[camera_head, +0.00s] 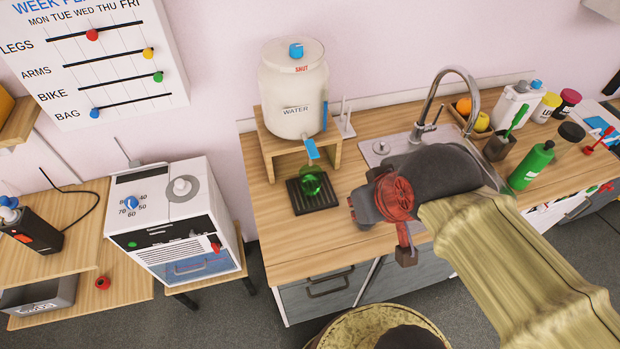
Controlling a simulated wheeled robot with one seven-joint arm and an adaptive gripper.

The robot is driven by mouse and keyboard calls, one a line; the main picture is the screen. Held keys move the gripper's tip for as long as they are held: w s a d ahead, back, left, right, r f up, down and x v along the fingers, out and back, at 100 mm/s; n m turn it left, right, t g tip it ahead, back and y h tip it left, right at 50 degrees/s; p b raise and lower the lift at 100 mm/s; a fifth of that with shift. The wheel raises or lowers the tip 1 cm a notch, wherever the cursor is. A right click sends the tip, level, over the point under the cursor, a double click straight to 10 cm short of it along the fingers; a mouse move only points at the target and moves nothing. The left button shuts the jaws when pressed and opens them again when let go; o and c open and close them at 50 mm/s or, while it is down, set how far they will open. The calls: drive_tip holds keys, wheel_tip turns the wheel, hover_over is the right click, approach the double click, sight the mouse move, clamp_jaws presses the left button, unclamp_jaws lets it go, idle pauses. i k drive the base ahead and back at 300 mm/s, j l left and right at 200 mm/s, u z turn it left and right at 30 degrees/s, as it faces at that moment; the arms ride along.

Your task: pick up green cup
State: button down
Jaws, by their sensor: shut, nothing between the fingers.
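The green cup (311,181) is see-through and stands on a black ridged drip tray (328,203), below the blue tap (312,149) of the white water jar (294,88). My gripper (356,205) is shut and empty, to the right of the cup and tray and apart from the cup. It is seen from above and behind, so its fingers are partly hidden by its own body.
A wooden stand (272,146) holds the jar behind the cup. The sink tap (445,92), a green bottle (531,166) and a fruit box (472,119) are to the right. The wooden counter (290,240) is clear in front of the tray. A white heater-like box (178,225) stands left.

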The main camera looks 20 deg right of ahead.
sight(308, 189)
drive_tip(key=k+z, duration=0.1)
drive_tip(key=z, duration=0.25)
drive_tip(key=k+z, duration=0.15)
drive_tip(key=z, duration=0.2)
drive_tip(key=k+z, duration=0.15)
drive_tip(key=z, duration=0.2)
